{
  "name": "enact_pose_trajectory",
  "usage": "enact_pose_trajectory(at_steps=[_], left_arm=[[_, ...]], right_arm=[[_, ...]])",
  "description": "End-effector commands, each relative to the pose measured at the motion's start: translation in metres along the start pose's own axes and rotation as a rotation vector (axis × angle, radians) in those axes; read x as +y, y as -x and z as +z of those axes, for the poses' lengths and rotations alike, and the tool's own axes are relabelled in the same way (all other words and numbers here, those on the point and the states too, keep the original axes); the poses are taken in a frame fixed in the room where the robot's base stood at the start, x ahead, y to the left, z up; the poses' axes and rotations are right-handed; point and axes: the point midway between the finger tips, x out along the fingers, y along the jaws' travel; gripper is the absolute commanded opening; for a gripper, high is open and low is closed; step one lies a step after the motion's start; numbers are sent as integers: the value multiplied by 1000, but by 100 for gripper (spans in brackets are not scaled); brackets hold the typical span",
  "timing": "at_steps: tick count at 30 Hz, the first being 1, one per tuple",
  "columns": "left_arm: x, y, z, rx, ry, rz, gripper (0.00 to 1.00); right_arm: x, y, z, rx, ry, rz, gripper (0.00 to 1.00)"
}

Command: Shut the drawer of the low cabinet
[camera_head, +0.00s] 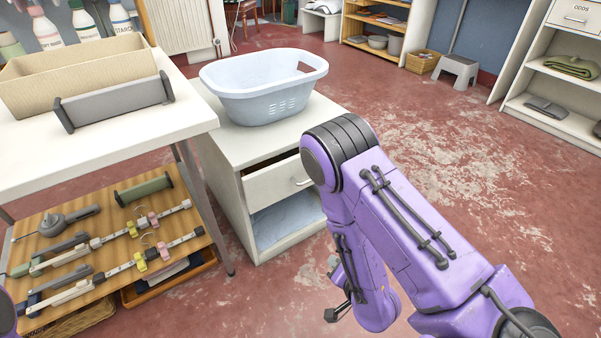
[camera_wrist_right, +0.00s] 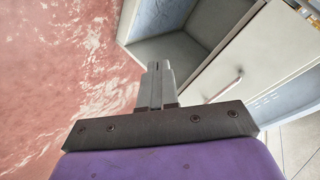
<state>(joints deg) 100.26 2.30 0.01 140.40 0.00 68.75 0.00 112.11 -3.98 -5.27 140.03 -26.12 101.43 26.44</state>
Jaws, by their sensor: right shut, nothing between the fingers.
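The low cabinet (camera_head: 225,178) is white and stands in the middle of the head view. Its drawer (camera_head: 279,188) is partly open, with a dark gap above its front and a bar handle (camera_head: 302,182) on it. In the right wrist view the drawer front (camera_wrist_right: 262,52) and handle (camera_wrist_right: 223,91) lie right of the fingers. My right gripper (camera_head: 333,265) is low beside the cabinet, partly hidden by its own arm. In the wrist view its fingers (camera_wrist_right: 158,68) are shut, empty, and appear apart from the drawer. My left gripper is out of view.
A pale blue laundry basket (camera_head: 262,88) stands on the cabinet top. Below the drawer is an open compartment (camera_head: 285,222) with blue cloth. A white table (camera_head: 120,135) with a beige bin (camera_head: 80,82) stands close on the left. The red floor (camera_head: 440,130) to the right is clear.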

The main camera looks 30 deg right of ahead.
Motion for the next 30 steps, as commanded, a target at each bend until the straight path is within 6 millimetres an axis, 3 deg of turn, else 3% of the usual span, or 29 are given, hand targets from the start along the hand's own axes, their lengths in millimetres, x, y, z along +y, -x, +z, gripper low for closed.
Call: enact_pose_trajectory(at_steps=[1,3,6,9,13,30], left_arm=[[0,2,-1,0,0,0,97],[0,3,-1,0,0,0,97],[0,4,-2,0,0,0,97],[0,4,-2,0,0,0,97],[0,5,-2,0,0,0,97],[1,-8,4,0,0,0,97]], right_arm=[[-40,-3,-24,42,-134,-157,0],[-85,1,-50,55,-333,-351,0],[-125,12,-75,26,-542,-536,0],[-142,16,-87,-1,-642,-616,0],[-152,5,-91,-5,-659,-629,0],[-210,-88,-110,-3,-654,-623,0]])
